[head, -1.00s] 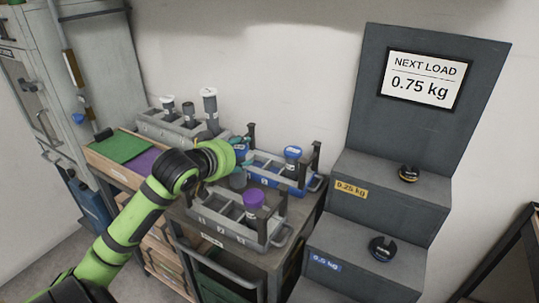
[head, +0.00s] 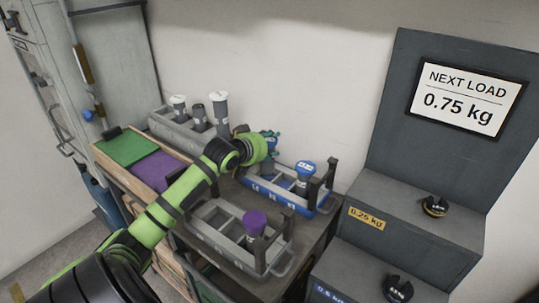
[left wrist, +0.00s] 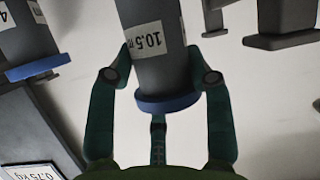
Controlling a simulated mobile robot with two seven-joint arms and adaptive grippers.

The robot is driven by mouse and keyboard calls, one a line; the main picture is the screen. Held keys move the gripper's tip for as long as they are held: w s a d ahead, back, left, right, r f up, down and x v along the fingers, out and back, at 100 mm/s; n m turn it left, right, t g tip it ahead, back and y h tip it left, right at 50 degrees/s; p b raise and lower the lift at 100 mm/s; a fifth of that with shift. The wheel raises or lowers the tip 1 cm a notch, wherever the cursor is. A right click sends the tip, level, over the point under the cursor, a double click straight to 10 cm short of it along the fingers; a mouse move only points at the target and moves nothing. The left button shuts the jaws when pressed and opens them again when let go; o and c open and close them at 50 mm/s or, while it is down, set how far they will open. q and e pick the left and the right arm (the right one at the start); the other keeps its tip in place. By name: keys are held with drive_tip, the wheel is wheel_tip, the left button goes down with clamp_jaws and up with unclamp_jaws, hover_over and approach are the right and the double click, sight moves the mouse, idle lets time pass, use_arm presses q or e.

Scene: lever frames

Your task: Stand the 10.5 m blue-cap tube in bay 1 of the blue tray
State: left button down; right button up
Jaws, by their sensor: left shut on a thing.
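My left gripper (head: 270,143) is shut on the 10.5 m blue-cap tube, a grey tube (left wrist: 153,68) with a blue cap, held between teal fingers in the left wrist view. In the head view the gripper is at the left end of the blue tray (head: 318,205), and its wrist hides much of the tube. I cannot tell whether the tube's foot is inside a bay or above it. Another blue-cap tube (head: 305,175) stands toward the tray's right end; it also shows in the left wrist view (left wrist: 25,45). My right gripper is out of view.
A grey tray (head: 215,238) with a purple-cap tube (head: 255,222) stands in front. A grey rack (head: 170,125) with white-cap tubes is behind left. Green (head: 127,148) and purple mats lie left. Grey steps (head: 400,205) with black weights and a 0.75 kg sign stand right.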

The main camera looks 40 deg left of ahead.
use_arm(q)
drive_tip(key=shift+w+a+f, duration=0.35)
drive_tip(key=shift+w+a, duration=0.15)
drive_tip(key=shift+w, duration=0.15)
drive_tip(key=shift+f, duration=2.05)
drive_tip(key=c, duration=0.8)
unclamp_jaws()
drive_tip(key=shift+f, duration=0.15)
drive_tip(key=v, duration=1.2)
